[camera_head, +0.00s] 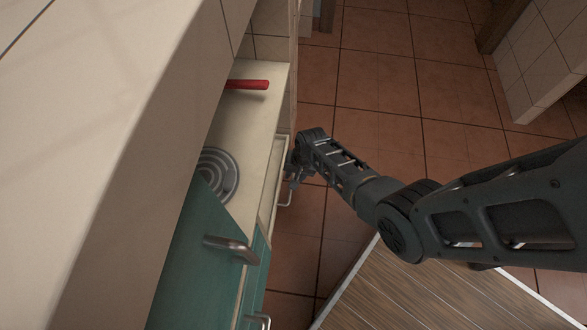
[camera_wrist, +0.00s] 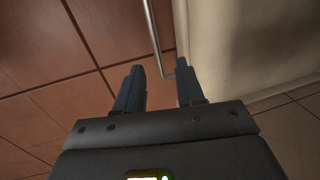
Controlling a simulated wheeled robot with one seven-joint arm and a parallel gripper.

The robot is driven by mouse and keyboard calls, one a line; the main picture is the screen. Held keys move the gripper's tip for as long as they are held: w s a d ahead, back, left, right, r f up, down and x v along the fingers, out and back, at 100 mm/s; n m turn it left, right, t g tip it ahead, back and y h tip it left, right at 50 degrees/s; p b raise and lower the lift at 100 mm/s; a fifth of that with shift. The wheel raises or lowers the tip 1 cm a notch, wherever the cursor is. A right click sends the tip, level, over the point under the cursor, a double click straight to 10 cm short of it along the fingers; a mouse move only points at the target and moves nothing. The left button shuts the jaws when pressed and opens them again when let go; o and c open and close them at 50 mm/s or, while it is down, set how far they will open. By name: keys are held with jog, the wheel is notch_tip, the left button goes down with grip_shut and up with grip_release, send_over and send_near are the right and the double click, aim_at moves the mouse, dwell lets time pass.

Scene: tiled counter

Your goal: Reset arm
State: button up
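My arm reaches in from the right side of the head view, and my gripper (camera_head: 293,172) is at the front of the pale counter unit. In the wrist view my gripper (camera_wrist: 159,82) has its two dark fingers apart, with nothing held between them. A thin metal handle (camera_wrist: 154,38) runs down toward the gap between the fingertips. The handle also shows in the head view (camera_head: 286,194), right beside the gripper. I cannot tell whether a finger touches it.
The counter (camera_head: 258,120) carries a red-handled item (camera_head: 247,84) and a round coiled burner (camera_head: 217,175). Teal fronts with a metal handle (camera_head: 231,248) stand nearer. A wood-topped surface (camera_head: 410,292) lies below my arm. The tiled floor (camera_head: 380,85) beyond is clear.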

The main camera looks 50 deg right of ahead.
jog(key=shift+r, duration=0.45)
jog(key=shift+s, duration=0.1)
